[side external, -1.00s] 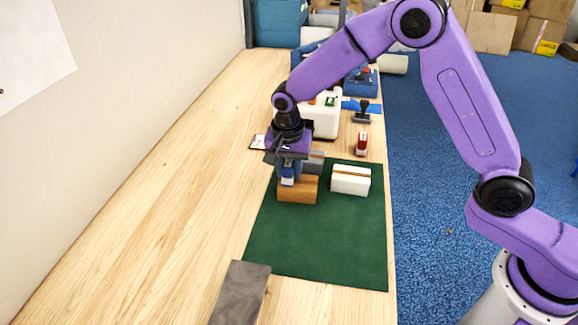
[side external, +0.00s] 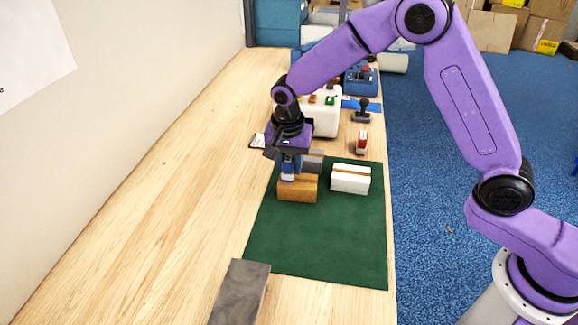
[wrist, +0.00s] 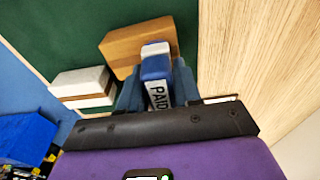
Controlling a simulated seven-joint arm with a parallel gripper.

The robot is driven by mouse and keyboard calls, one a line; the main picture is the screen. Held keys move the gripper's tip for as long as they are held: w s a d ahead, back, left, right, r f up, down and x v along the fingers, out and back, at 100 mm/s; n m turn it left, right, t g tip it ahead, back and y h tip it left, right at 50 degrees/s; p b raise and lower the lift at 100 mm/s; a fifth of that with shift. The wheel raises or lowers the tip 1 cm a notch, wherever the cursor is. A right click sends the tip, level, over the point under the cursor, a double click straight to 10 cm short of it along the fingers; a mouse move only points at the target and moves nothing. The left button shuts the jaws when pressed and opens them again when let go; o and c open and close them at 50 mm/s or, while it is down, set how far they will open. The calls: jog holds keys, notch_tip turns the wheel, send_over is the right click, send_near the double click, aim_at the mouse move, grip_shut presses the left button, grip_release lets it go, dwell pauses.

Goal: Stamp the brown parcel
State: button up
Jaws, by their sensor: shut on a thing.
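The brown parcel (side external: 299,190) sits on the green mat (side external: 320,240) near its far left corner; it also shows in the wrist view (wrist: 125,47). My gripper (side external: 288,165) is shut on a blue and white stamp marked PAID (wrist: 155,62), which hangs between the fingers in the wrist view. The stamp is above the left end of the brown parcel in the side view. I cannot tell whether its underside touches the parcel. No stamp mark shows on the visible parcel faces.
A red and white stamp (side external: 362,142), a black-handled stamp (side external: 362,112) and a white machine (side external: 325,120) stand farther back. A grey slab (side external: 240,290) lies in front. The left table is clear.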

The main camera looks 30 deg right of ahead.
jog(key=shift+r, duration=2.9)
